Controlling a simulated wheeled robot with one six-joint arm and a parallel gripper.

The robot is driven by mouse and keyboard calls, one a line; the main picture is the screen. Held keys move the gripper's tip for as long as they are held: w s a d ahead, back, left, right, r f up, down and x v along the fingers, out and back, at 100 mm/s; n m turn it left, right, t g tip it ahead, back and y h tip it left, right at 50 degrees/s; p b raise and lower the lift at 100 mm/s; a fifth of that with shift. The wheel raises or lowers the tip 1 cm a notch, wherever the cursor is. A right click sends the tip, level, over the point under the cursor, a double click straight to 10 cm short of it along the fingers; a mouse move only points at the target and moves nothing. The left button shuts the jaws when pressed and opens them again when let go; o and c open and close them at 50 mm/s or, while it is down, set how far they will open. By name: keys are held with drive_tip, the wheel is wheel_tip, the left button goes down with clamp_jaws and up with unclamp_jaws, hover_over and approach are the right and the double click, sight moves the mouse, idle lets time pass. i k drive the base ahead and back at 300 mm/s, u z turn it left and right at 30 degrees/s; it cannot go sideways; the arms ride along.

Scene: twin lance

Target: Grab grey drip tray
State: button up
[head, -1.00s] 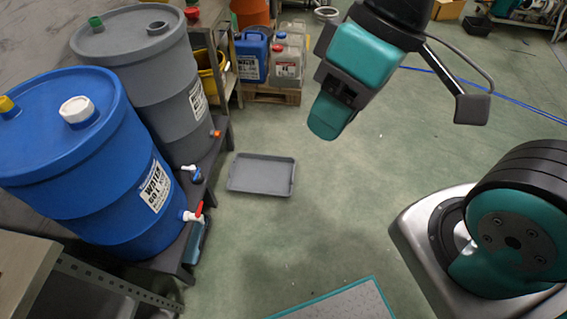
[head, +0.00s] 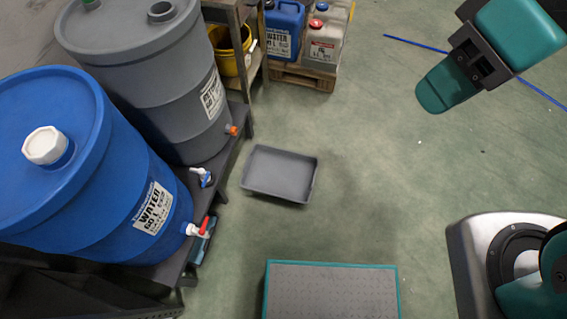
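The grey drip tray (head: 280,174) lies flat and empty on the green floor, right of the barrel stand. My gripper (head: 440,92) is in the upper right of the head view, up and to the right of the tray and clear of it. One teal finger shows plainly. The other finger is not clearly visible, so I cannot tell whether the gripper is open or shut. Nothing shows held in it.
A blue barrel (head: 95,170) and a grey barrel (head: 150,75) with taps stand on a dark stand at left. Canisters sit on a pallet (head: 303,78) at the back. A teal-edged platform (head: 330,292) lies in front. Open floor surrounds the tray's right side.

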sight(285, 174)
drive_tip(key=u, duration=0.3)
drive_tip(key=i, duration=0.9)
drive_tip(key=u, duration=0.4)
